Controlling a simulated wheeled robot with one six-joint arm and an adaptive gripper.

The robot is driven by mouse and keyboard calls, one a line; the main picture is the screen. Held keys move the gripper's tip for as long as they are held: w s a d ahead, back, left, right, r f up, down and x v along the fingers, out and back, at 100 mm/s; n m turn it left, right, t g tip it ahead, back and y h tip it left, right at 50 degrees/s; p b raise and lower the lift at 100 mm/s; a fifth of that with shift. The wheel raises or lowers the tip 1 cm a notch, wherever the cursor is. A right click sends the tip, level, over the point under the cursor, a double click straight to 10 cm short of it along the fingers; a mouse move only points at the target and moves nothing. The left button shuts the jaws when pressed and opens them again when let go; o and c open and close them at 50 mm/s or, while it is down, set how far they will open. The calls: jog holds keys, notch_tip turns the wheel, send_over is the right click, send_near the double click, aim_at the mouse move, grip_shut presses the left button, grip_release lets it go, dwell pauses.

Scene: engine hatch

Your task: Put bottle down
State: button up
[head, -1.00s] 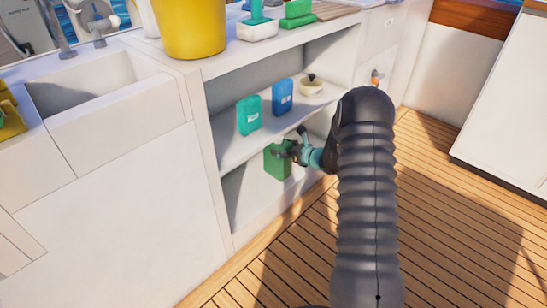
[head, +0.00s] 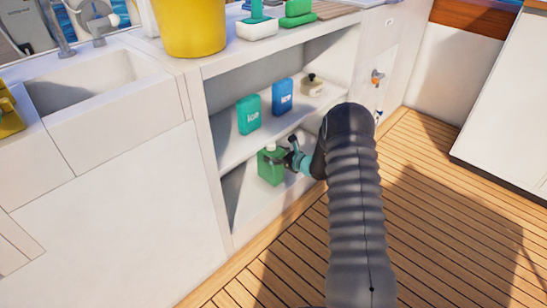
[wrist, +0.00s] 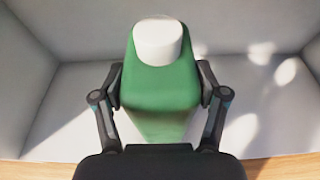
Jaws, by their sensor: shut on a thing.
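The green bottle (head: 271,167) with a white cap is in the lower compartment of the white cabinet (head: 228,213), near its front. It looks upright. In the wrist view the bottle (wrist: 160,85) fills the middle, with its white cap (wrist: 158,42) at the top. My gripper (head: 285,158) is shut on the bottle from the front right. In the wrist view its fingers (wrist: 160,88) press on both sides of the bottle. I cannot tell for sure whether the bottle's base touches the compartment floor.
On the shelf above stand a teal box (head: 248,115), a blue box (head: 282,97) and a small cream item with a dark top (head: 313,86). A yellow bucket (head: 192,28) stands on the counter. The compartment floor beside the bottle (wrist: 60,95) is clear.

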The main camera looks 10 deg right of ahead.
jog(key=shift+w+a+f, duration=0.25)
jog(key=shift+w+f, duration=0.15)
jog(key=shift+f, duration=0.25)
jog(key=o, duration=1.8)
jog(key=shift+s+f, duration=0.1)
